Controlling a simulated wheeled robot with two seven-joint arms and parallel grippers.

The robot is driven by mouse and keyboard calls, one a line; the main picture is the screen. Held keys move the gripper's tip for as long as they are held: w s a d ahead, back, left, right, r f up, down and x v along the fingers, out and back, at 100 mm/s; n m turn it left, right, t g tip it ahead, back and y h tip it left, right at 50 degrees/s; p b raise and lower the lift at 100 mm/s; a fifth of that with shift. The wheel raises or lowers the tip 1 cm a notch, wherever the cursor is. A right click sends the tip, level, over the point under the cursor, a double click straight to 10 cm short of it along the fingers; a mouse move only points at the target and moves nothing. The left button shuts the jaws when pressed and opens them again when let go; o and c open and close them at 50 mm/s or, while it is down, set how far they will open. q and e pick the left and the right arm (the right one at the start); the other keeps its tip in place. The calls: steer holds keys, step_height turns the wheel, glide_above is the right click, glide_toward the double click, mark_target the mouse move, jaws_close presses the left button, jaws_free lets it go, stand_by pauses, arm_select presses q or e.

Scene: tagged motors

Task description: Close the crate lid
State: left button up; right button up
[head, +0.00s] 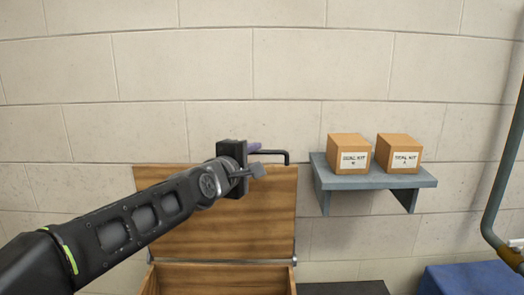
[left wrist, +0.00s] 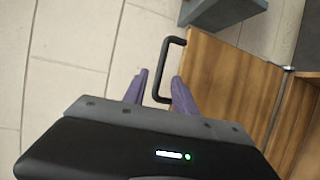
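The wooden crate (head: 220,281) stands low at the centre of the head view. Its lid (head: 272,215) is raised upright against the wall side, hinged along the crate's back edge. A black bar handle (head: 287,155) sits on the lid's top edge; it also shows in the left wrist view (left wrist: 166,62). My left gripper (head: 256,159) is at the lid's top edge. In the left wrist view its purple fingers (left wrist: 159,90) are apart, with part of the handle between them. I cannot tell whether they touch it. My right gripper is not in view.
A grey wall shelf (head: 375,180) to the right holds two cardboard boxes, one (head: 349,153) left of the other (head: 399,153). A pipe (head: 504,170) runs down the far right. A blue object (head: 470,278) is at the bottom right.

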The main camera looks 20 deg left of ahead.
mark_target(261, 153)
arm_select(q)
steer(key=w+p, duration=0.2)
steer(key=w, duration=0.2)
steer(key=shift+w+a+f, duration=0.1)
steer(key=shift+f, duration=0.05)
steer(key=shift+w+f+p, duration=0.25)
steer(key=shift+w+p, duration=0.1)
steer(key=shift+w, duration=0.3)
steer(key=shift+c, duration=0.5)
jaws_close()
